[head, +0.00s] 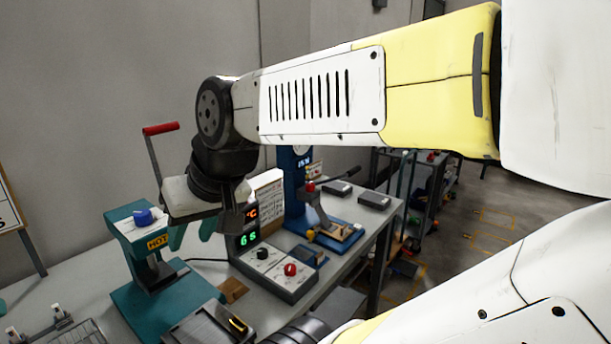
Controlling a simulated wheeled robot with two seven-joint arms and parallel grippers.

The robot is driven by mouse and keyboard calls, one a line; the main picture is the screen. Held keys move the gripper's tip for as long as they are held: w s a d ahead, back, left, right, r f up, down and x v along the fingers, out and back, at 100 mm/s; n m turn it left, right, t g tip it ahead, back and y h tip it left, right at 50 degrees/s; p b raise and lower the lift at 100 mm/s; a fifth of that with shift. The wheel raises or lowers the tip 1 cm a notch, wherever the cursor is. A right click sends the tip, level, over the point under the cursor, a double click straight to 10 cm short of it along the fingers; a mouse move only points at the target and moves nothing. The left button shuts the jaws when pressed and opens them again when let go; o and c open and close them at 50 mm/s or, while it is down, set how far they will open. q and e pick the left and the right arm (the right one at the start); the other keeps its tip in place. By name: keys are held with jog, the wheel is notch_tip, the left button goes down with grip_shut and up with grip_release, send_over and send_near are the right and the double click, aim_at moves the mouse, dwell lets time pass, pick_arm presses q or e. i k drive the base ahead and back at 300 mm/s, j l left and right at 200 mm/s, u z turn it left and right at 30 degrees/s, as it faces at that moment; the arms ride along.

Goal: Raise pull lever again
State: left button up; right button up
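The pull lever (153,158) is a thin grey bar with a red grip (160,128) at its raised upper end. It slants up and left beside my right gripper, and its lower end is hidden behind the gripper body. It seems to belong to the teal press (125,262) marked HOT, which has a blue knob (143,217) on top. My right gripper (194,233) points down beside the press head, with its two green fingers apart and nothing seen between them. It is below the red grip; whether it touches the lever is unclear. My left gripper is not seen.
A control box (272,271) with a lit display and a red knob stands right of the press. Behind it is a blue hand press (296,180). A dark tray-like item (210,326) lies at the front. My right arm crosses the upper view.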

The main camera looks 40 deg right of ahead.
aim_at(353, 172)
jog(key=l+z, duration=0.2)
jog(key=z, duration=0.65)
jog(key=j+z, duration=0.2)
jog(key=z, duration=0.75)
jog(key=i+l, duration=0.15)
jog(key=l, duration=0.15)
jog(key=i+l+u, duration=0.1)
jog(key=l, duration=0.25)
jog(key=i+l, duration=0.35)
jog(key=l, duration=0.3)
jog(key=i+l+u, duration=0.1)
jog(key=l, duration=0.2)
jog(key=i+l, duration=0.2)
jog(key=l, duration=0.15)
jog(key=i+l+u, duration=0.1)
jog(key=i, duration=0.35)
jog(key=i+l+u, duration=0.15)
jog(key=i+l, duration=0.2)
jog(key=i+l+u, duration=0.1)
jog(key=i+l, duration=0.2)
jog(key=i, duration=0.2)
jog(key=j, duration=0.4)
jog(key=i+z, duration=0.15)
